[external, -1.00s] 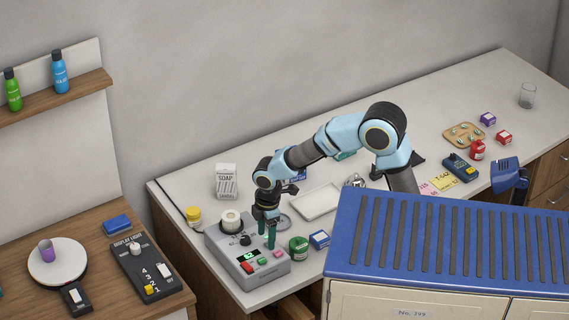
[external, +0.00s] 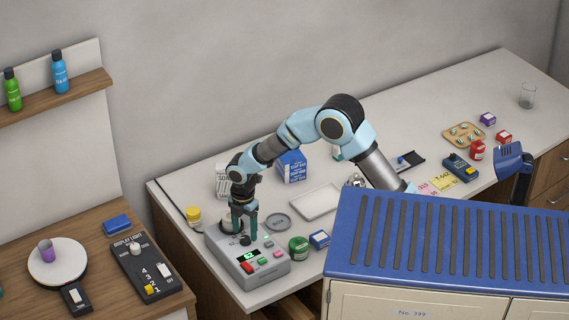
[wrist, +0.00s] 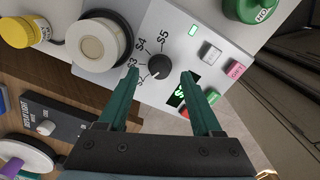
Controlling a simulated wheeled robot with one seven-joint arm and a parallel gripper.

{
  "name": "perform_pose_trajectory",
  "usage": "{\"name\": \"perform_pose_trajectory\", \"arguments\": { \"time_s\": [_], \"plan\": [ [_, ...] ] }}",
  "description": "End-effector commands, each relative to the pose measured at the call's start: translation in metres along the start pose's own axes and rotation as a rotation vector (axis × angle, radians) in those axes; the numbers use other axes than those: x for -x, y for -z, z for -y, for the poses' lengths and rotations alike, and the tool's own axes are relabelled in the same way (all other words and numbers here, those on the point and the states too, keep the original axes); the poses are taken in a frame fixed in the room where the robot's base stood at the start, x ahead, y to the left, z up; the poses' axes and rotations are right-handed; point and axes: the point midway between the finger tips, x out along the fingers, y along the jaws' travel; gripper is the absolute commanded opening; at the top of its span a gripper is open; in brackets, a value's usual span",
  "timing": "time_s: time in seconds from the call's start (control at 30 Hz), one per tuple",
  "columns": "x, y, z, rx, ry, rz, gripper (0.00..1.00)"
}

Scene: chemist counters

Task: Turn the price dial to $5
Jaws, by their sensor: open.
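The price dial (wrist: 158,68) is a black round knob on the grey label machine (external: 222,258). In the wrist view, labels $3, $4 and $5 run around its edge, and a lower label is partly hidden by a finger. The green display (external: 248,255) appears to read $2. My gripper (wrist: 160,74) has two green fingers, open and pointing down. In the wrist view the dial lies between the fingertips, with a gap on both sides. In the external view my gripper (external: 244,237) is right at the dial; contact cannot be told.
A white roll (wrist: 103,42) sits beside the dial on the machine. Grey and pink buttons (wrist: 236,69) and a red button are near the display. A yellow-lidded jar (external: 193,215), a green jar (external: 298,246) and a blue box (external: 319,239) stand close by.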

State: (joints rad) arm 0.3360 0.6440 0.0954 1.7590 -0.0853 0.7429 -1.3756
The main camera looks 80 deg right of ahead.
Motion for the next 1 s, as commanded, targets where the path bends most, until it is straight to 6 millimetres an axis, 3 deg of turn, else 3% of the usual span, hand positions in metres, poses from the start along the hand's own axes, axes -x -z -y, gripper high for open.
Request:
{"name": "perform_pose_trajectory", "arguments": {
  "time_s": [0.2, 0.5, 1.0],
  "plan": [
    [-0.017, 0.0, 0.0, 0.0, 0.001, 0.0, 0.66],
    [-0.019, 0.0, 0.0, -0.001, -0.001, 0.0, 0.66],
    [-0.019, 0.0, 0.0, 0.0, -0.001, 0.0, 0.1]
  ]
}}
